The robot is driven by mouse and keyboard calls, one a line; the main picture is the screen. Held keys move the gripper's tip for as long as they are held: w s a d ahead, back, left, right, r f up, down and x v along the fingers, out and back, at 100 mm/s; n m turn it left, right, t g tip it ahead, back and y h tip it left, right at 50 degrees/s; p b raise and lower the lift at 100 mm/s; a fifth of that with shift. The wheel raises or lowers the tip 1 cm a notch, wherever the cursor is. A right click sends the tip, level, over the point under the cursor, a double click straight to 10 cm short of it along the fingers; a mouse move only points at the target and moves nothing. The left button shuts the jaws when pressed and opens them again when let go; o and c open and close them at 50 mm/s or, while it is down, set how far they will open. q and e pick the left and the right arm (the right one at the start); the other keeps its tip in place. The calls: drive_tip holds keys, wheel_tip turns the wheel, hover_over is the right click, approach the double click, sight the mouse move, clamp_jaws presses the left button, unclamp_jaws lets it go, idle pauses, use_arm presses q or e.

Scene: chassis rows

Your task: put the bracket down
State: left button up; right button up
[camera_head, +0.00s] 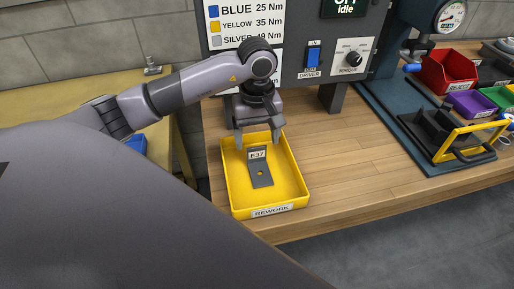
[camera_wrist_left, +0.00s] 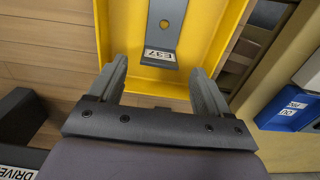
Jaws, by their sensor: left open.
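The bracket (camera_head: 261,173) is a dark grey bent plate with a hole and a white label reading E37. It lies inside the yellow tray (camera_head: 297,188), which is labelled REWORK. The bracket (camera_wrist_left: 166,22) also shows in the left wrist view, with its label towards my gripper. My left gripper (camera_head: 259,142) is open and empty over the tray's far edge. In the left wrist view its two fingers (camera_wrist_left: 157,85) stand wide apart, and the bracket lies beyond the fingertips, apart from them. My right gripper is not in view.
A panel with a torque chart (camera_head: 240,24), a driver switch (camera_head: 313,56) and a torque knob (camera_head: 353,59) stands behind the tray. The wooden bench (camera_head: 345,160) is clear right of the tray.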

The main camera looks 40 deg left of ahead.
use_arm(q)
wheel_tip(320, 180, up, 7)
idle(0.3)
idle(0.5)
